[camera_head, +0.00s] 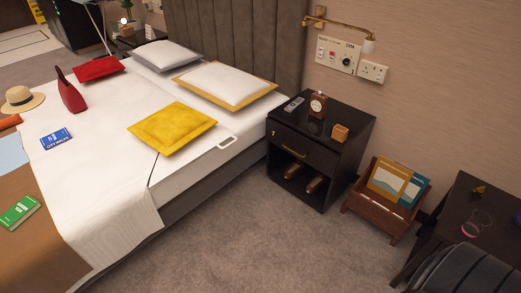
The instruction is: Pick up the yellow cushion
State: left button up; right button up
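The yellow cushion (172,128) lies flat on the white bed, near its right edge and in front of the white pillow with a yellow border (225,84). It is square with a flat rim, and nothing covers it. Neither of my grippers shows in the head view.
The bed (110,170) also holds a red cushion (98,69), a red bag (71,95), a straw hat (21,100), a blue book (56,139) and a green book (19,212). A black nightstand (318,152) stands right of it. Carpet (250,235) is clear in front.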

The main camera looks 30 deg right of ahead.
aim_at(168, 129)
jog(key=i+j+z, duration=0.2)
jog(key=z, duration=0.25)
jog(key=i+j+z, duration=0.2)
jog(key=j+z, duration=0.25)
jog(key=i+j+z, duration=0.1)
jog(key=j+z, duration=0.15)
jog(key=z, duration=0.2)
jog(key=i+j+z, duration=0.1)
jog(key=j+z, duration=0.5)
jog(key=j, duration=1.5)
